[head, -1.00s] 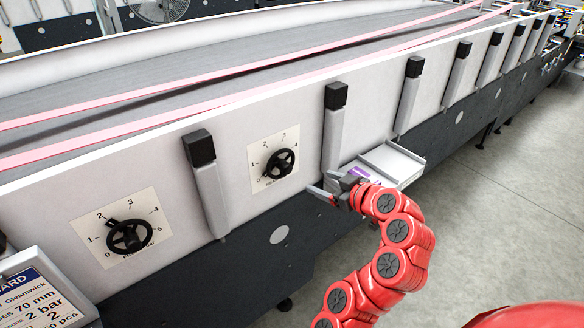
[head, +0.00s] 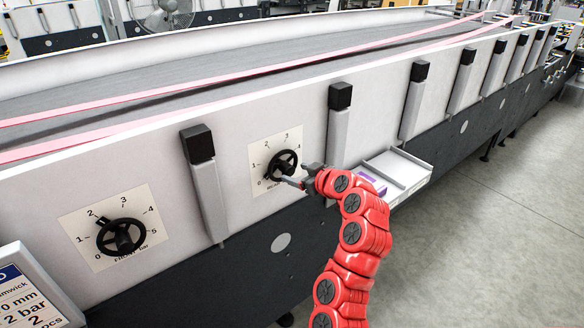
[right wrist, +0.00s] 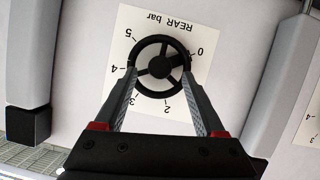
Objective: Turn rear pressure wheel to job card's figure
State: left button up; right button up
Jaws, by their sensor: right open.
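The rear pressure wheel (head: 283,164) is a black spoked handwheel on a white dial plate marked in bar. In the right wrist view the wheel (right wrist: 160,62) appears upside down under "REAR bar", and a dark tip on its rim lies near 0. My right gripper (head: 296,175) is open at the wheel. In the right wrist view its fingertips (right wrist: 160,75) straddle the wheel from both sides; I cannot tell whether they touch the rim. The job card (head: 30,296) at lower left is partly cut off and reads "2 bar". My left gripper is not in view.
The front wheel (head: 121,237) sits on its own dial to the left, its tip near 2. Grey posts with black caps (head: 198,143) flank the rear dial. A tray (head: 402,172) with a purple item juts out to the right. Clear floor lies at right.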

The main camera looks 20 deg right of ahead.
aim_at(291, 172)
jog(key=shift+p+x, duration=0.45)
jog(key=shift+x, duration=1.2)
grip_shut()
